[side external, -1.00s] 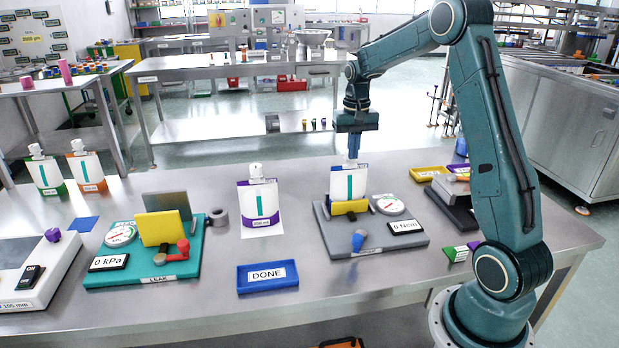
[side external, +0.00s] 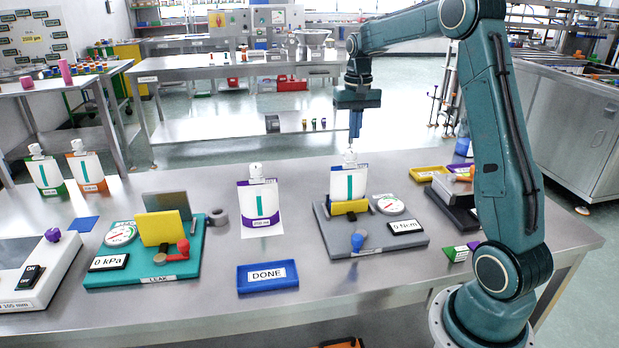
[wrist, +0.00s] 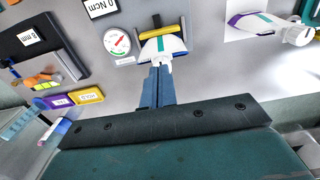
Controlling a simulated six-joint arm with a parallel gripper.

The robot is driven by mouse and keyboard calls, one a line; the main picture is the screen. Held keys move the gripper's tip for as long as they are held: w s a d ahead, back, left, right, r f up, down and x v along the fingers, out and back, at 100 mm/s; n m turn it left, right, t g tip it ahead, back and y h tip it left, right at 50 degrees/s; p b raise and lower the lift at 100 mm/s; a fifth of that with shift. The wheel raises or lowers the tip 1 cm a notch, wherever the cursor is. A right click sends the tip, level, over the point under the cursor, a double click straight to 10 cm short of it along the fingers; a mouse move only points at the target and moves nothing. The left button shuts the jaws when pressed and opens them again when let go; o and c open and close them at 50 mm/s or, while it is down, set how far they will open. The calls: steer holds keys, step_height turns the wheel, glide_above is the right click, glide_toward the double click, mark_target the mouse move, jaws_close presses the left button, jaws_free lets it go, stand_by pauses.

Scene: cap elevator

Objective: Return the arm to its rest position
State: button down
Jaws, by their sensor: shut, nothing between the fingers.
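My gripper (side external: 355,124) hangs pointing down above the grey torque fixture (side external: 330,236), with its blue fingers together and empty. Below it a white pouch with a teal stripe (side external: 349,182) stands upright in the fixture, its white cap (side external: 350,157) just under the fingertips with a small gap. In the wrist view my shut fingers (wrist: 157,80) point at the white spout of that pouch (wrist: 165,45). My arm is bent at the elbow, reaching left over the table.
The teal leak fixture (side external: 140,272), blue DONE tray (side external: 267,287), gauge (side external: 390,204) and yellow tray (side external: 427,173) are on the table. The air above the table is free.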

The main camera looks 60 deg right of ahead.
stand_by(0.3)
steer(key=s+a+r+n+t, duration=0.2)
steer(key=s+a+r+n, duration=0.15)
steer(key=s+a, duration=0.55)
steer(key=s+a+r+n+t, duration=0.25)
steer(key=s+a+r, duration=0.2)
steer(key=a, duration=0.85)
steer(key=s+a+f+n+t, duration=0.1)
steer(key=s+a+f+n, duration=0.2)
steer(key=s+a, duration=0.2)
steer(key=s, duration=0.3)
steer(key=shift+s, duration=0.3)
steer(key=c, duration=2.1)
jaws_free()
